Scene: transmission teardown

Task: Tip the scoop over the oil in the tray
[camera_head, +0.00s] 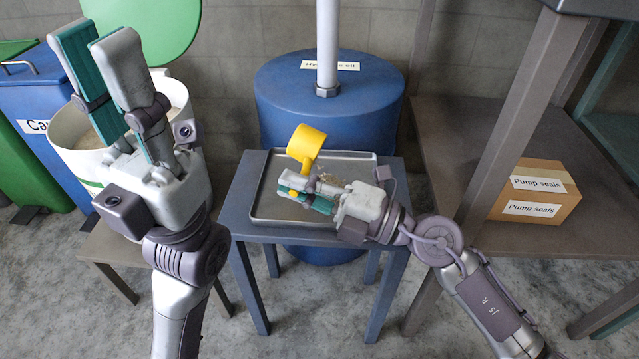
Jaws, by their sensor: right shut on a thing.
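The yellow scoop (306,145) is above the metal tray (372,156), its cup raised and tilted; I cannot see inside the cup. My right gripper (302,190) is shut on the scoop's handle, over the tray. The tray lies on a small blue table (237,218). A tan, grainy-looking patch shows on the tray floor beside the fingers; I cannot make out the oil clearly, and the gripper hides part of the floor. My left gripper (95,42) is raised at the left with its fingers apart and empty, in front of a white tub.
A blue drum (370,105) with a pole stands behind the tray. The white tub (75,130), holding pale material, stands on a stool at the left. Blue (40,90) and green bins stand beyond it. A Pump seals box (535,190) sits on the right shelf.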

